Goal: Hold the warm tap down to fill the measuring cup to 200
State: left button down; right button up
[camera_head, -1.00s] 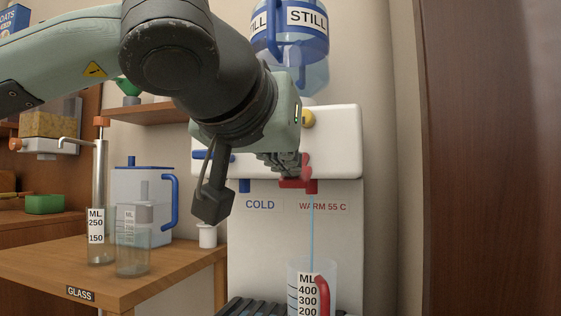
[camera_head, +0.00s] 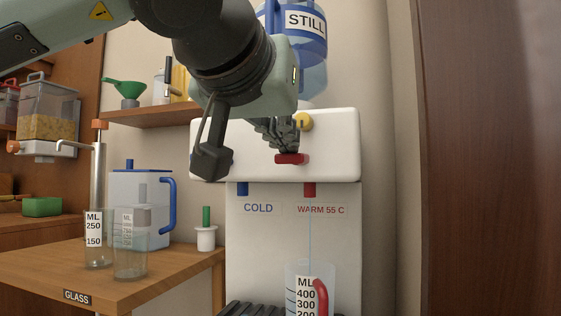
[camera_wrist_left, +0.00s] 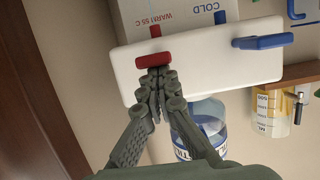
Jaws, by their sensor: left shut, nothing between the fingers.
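The warm tap's red lever (camera_head: 291,159) sits level on the white dispenser (camera_head: 340,150), above the red spout (camera_head: 309,189). My left gripper (camera_head: 286,147) is shut and empty, its fingertips right at the top of the lever. The wrist view shows the closed fingertips (camera_wrist_left: 155,76) beside the red lever (camera_wrist_left: 154,61); whether they touch is unclear. A thin stream (camera_head: 311,230) shows below the spout. The measuring cup (camera_head: 306,283), with a red handle, stands under it. Its base is cut off and its water level cannot be read. My right gripper is not in view.
The blue cold lever (camera_wrist_left: 262,42) is beside the warm one. A STILL bottle (camera_head: 305,40) sits on top. Left, a wooden table (camera_head: 150,280) holds glass cylinders (camera_head: 130,245) and a blue-handled jug (camera_head: 142,205). A brown panel (camera_head: 490,160) stands at right.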

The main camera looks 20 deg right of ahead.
pick_arm(q)
notch_tip(320, 180, up, 7)
jog(key=shift+f, duration=0.2)
dwell(0.6)
